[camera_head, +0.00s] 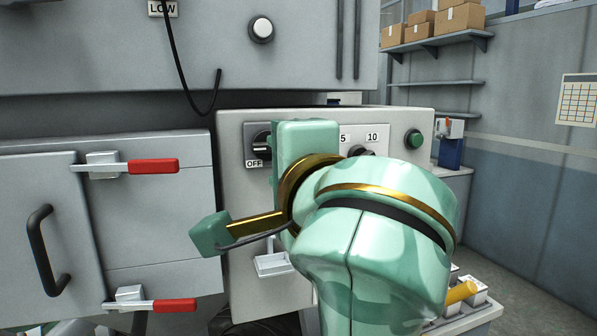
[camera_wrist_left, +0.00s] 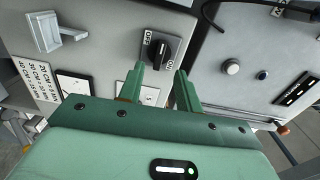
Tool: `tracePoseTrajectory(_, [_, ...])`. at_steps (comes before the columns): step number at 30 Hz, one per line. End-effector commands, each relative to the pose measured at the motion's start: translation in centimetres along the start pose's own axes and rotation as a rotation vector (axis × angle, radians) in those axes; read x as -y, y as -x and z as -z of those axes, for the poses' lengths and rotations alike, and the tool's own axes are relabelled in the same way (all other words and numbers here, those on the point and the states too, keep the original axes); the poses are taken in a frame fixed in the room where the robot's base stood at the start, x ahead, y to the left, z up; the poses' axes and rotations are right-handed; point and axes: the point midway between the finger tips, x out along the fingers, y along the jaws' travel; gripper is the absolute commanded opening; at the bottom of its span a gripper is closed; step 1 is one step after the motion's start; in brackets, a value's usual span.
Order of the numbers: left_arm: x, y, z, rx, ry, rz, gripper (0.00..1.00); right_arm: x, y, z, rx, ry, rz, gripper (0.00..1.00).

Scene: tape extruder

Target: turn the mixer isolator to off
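The black rotary switch (camera_head: 262,145) with an OFF label sits on the grey control panel (camera_head: 232,200), its right side hidden by my left gripper. The same switch (camera_wrist_left: 160,49) in the left wrist view has OFF and ON on its plate; I cannot tell for sure which word its handle points to. My left gripper (camera_wrist_left: 160,70) is open, its two fingers apart with the switch just beyond the tips and roughly between them. I cannot see contact. My right gripper is not in view.
Right of the switch are a partly hidden dial (camera_head: 360,150) marked 5 and 10, and a green button (camera_head: 414,139). Two red-handled latches (camera_head: 153,166) (camera_head: 174,306) are on the left doors. A cable (camera_head: 178,60) hangs above.

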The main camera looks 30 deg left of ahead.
Motion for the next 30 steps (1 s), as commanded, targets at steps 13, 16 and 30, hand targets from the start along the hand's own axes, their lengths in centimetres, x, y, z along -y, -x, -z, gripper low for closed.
tracePoseTrajectory(13, [0.1, 7.3, 0.0, 0.0, -0.002, 0.001, 0.35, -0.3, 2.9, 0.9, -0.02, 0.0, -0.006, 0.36])
tracePoseTrajectory(16, [0.0, 7.5, 0.0, 0.001, -0.002, 0.0, 0.35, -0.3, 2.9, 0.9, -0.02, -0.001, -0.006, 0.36])
tracePoseTrajectory(30, [0.0, 7.4, 0.1, 0.001, -0.002, 0.0, 0.35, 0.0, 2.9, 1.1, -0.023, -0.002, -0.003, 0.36])
